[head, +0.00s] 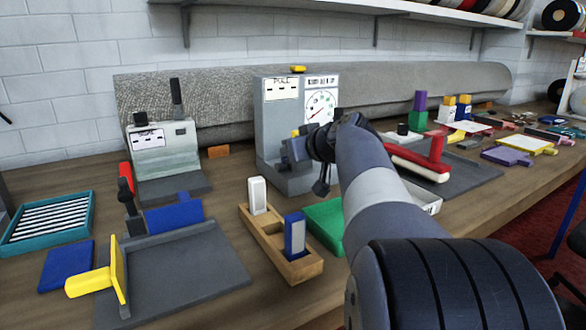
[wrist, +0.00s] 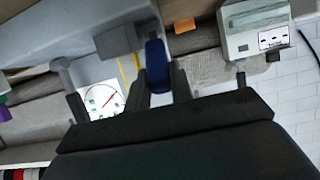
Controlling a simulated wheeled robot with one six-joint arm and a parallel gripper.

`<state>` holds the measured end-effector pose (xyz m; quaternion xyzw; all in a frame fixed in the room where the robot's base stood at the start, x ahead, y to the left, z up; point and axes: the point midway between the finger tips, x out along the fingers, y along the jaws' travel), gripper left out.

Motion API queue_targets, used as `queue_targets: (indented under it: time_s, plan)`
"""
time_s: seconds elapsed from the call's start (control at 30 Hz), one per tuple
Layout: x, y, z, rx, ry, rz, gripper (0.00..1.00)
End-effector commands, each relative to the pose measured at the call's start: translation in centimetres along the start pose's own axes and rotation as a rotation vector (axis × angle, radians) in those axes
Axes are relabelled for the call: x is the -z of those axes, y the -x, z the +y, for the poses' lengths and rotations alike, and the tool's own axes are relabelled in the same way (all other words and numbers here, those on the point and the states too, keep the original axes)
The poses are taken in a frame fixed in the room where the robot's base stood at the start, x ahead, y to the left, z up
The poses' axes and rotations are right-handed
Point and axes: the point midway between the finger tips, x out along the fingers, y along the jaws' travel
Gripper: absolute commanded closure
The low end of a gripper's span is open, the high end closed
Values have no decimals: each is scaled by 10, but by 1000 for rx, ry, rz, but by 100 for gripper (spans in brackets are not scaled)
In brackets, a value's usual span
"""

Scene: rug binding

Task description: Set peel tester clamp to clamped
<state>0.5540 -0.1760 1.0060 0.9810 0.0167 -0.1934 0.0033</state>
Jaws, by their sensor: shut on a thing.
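The peel tester (head: 274,125) is a grey upright machine with a PULL label and a white round dial (head: 320,105), on the bench at the middle of the head view. Its dial also shows in the wrist view (wrist: 103,101). My gripper (head: 297,150) is at the tester's front, below the dial. In the wrist view my gripper (wrist: 159,76) is shut on a dark blue handle (wrist: 155,58), apparently the tester's clamp lever. My arm and gripper hide part of the tester's front, so I cannot tell the clamp's exact position.
A wooden holder (head: 268,238) with a white and a blue block stands in front of the tester. A green tray (head: 325,222) lies close to my arm. A second grey machine (head: 163,160) stands left. A grey fixture (head: 185,280) with a yellow handle is front left. A rolled rug (head: 215,95) lies behind.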

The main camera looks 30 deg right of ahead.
Motion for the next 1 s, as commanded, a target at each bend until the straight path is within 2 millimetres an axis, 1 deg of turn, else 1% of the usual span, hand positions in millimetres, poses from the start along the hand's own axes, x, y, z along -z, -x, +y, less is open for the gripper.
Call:
queue_targets:
  time_s: [0.03, 0.17, 0.5, 1.0]
  plan:
    - [-8, -2, 0, -1, 1, 15, 100]
    - [-10, 0, 0, -1, 2, 47, 100]
    - [-10, 2, 0, 0, 1, 93, 100]
    - [-9, 3, 0, 0, -1, 98, 100]
